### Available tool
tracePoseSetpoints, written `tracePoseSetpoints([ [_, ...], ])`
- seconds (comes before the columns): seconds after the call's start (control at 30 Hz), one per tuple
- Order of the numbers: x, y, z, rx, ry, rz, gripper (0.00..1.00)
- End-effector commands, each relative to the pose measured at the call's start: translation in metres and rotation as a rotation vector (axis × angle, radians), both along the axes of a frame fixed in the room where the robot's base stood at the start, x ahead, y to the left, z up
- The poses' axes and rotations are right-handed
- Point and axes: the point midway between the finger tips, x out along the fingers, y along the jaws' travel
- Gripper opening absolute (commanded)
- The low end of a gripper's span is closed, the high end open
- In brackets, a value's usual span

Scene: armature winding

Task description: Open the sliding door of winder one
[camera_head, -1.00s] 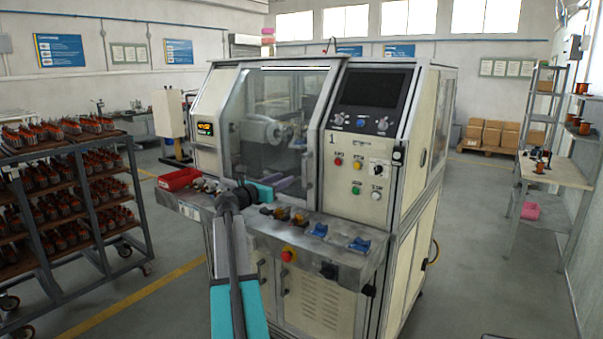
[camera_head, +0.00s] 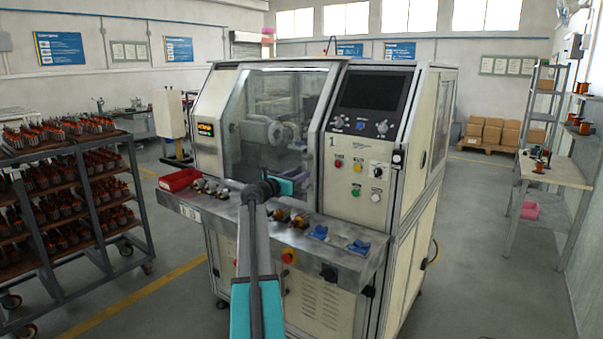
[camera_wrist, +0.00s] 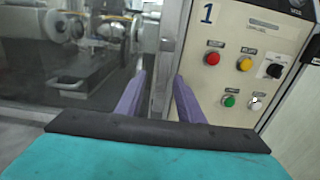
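Winder one (camera_head: 345,150) carries a "1" beside its button panel, left of which is the clear sliding door (camera_head: 262,95). The door pane covers the front opening, with the winding parts visible behind it. In the wrist view the door pane (camera_wrist: 40,85) fills the left side, and a pale vertical bar (camera_wrist: 166,60) stands at its right edge. My gripper (camera_wrist: 159,76) has its two purple fingers apart, with the lower part of this bar between them in the picture. I cannot tell whether they touch it. In the head view my gripper (camera_head: 290,186) is before the door's lower right; its fingertips are unclear.
A metal shelf (camera_head: 270,229) juts out below the door, holding a red tray (camera_head: 179,180), small parts and blue fixtures (camera_head: 319,231). The button panel (camera_wrist: 240,75) is close right of my fingers. A loaded rack (camera_head: 90,190) stands left.

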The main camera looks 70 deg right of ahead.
Motion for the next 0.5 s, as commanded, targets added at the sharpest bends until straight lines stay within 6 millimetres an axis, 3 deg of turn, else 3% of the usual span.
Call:
tracePoseSetpoints([
  [0.2,-0.006,-0.026,0.001,0.0,0.001,-0.001,0.34],
  [0.5,-0.01,-0.036,0.0,0.0,0.0,0.0,0.34],
])
